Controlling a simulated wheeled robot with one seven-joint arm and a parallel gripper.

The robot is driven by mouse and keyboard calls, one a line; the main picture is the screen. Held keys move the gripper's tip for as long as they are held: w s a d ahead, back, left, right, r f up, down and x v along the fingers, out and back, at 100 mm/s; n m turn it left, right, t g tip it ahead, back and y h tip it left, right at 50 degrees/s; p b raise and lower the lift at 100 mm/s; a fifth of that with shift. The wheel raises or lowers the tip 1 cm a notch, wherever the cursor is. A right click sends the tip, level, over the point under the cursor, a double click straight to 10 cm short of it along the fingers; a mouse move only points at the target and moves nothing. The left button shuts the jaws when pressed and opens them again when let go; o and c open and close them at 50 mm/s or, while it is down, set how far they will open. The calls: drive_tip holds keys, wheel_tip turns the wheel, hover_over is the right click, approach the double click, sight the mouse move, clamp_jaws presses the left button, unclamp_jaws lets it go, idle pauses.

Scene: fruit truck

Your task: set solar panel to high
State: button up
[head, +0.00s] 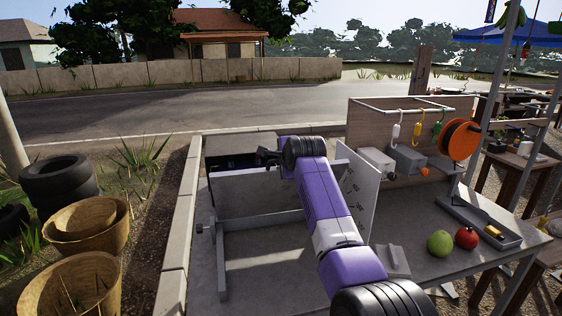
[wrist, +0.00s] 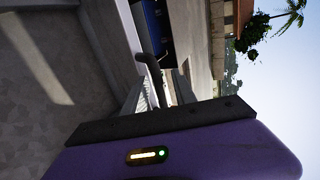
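The solar panel (head: 252,189) is in front of me in the head view, a tilted sheet with a dark upper part, on a grey metal stand (head: 222,262). In the wrist view its dark blue face (wrist: 153,22) and pale edge (wrist: 118,42) show. My gripper (head: 268,157) is at the panel's upper edge. In the wrist view my gripper (wrist: 160,84) has its two fingers apart, with a dark bent bar (wrist: 150,66) between them. I cannot tell whether either finger touches the bar. A pale board with dark marks (head: 361,190) stands right of the panel, partly behind my arm.
A table (head: 430,265) at the right holds a green fruit (head: 440,243), a red fruit (head: 467,238), a grey tray (head: 475,226), grey boxes (head: 408,158) and an orange reel (head: 459,139). Baskets (head: 85,228) and tyres (head: 58,178) stand left beyond a kerb (head: 183,215).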

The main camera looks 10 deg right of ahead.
drive_tip(key=shift+s+f, duration=0.1)
drive_tip(key=shift+s, duration=0.05)
drive_tip(key=b+v, duration=0.1)
drive_tip(key=v, duration=0.6)
drive_tip(key=shift+s+r+b, duration=0.25)
drive_tip(key=shift+b, duration=0.05)
